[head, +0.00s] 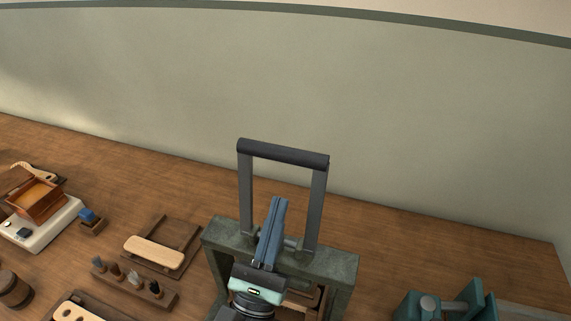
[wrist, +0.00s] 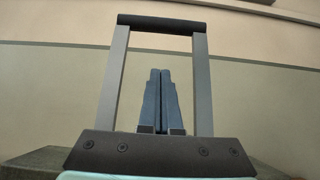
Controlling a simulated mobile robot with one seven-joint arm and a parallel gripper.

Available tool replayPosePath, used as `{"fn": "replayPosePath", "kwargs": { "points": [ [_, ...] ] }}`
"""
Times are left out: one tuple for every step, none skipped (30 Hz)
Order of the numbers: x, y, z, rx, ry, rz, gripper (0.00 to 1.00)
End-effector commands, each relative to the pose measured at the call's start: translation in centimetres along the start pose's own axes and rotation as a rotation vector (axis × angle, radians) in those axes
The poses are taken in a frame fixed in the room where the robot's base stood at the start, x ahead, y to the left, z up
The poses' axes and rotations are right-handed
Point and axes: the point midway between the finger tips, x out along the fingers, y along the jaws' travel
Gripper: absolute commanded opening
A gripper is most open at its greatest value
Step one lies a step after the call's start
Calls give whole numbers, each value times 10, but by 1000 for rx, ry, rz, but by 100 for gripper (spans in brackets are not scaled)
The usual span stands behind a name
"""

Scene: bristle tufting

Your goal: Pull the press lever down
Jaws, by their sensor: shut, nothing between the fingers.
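The press lever (head: 283,153) is a grey U-shaped frame with a dark crossbar grip, standing upright on the grey-green press (head: 338,266). In the wrist view the lever's dark crossbar (wrist: 161,23) spans the top, with its two side arms running down. My gripper (head: 279,200) has blue fingers that are shut and empty. The fingers point up between the lever's side arms and below the crossbar, apart from it. The wrist view also shows the closed fingertips (wrist: 160,72) inside the lever's outline. My wrist hides part of the press's front.
On the wooden bench (head: 130,185) to the left are a wooden brush block (head: 154,252) in a holder, a rack of small tufts (head: 133,281), a white scale (head: 45,228) with a wooden box (head: 37,199). A teal vise-like device (head: 472,303) stands at right. The wall is behind.

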Motion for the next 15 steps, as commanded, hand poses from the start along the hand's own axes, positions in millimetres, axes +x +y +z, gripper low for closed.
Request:
{"fn": "replayPosePath", "kwargs": {
  "points": [
    [2, 0, 1, -1, -1, 0, 0],
    [4, 0, 1, -1, -1, 0, 0],
    [8, 0, 1, -1, -1, 0, 0],
    [11, 0, 2, -1, -2, -1, 0],
    [15, 0, 2, -1, -3, -1, 0],
    [22, 0, 3, -1, -4, -1, 0],
    [27, 0, 4, -1, -3, -1, 0],
    [34, 0, 4, -1, -3, -1, 0],
    [42, 0, 4, -1, -3, -1, 0],
    [49, 0, 4, -2, -4, -1, 0],
    [55, 0, 4, -2, -3, -1, 0],
    [64, 0, 5, -3, -4, -1, 0],
    [69, 0, 4, -3, -3, 0, 0],
    [75, 0, 4, -3, -3, 0, 0],
    [82, 0, 4, -3, -3, 0, 0]
  ]
}}
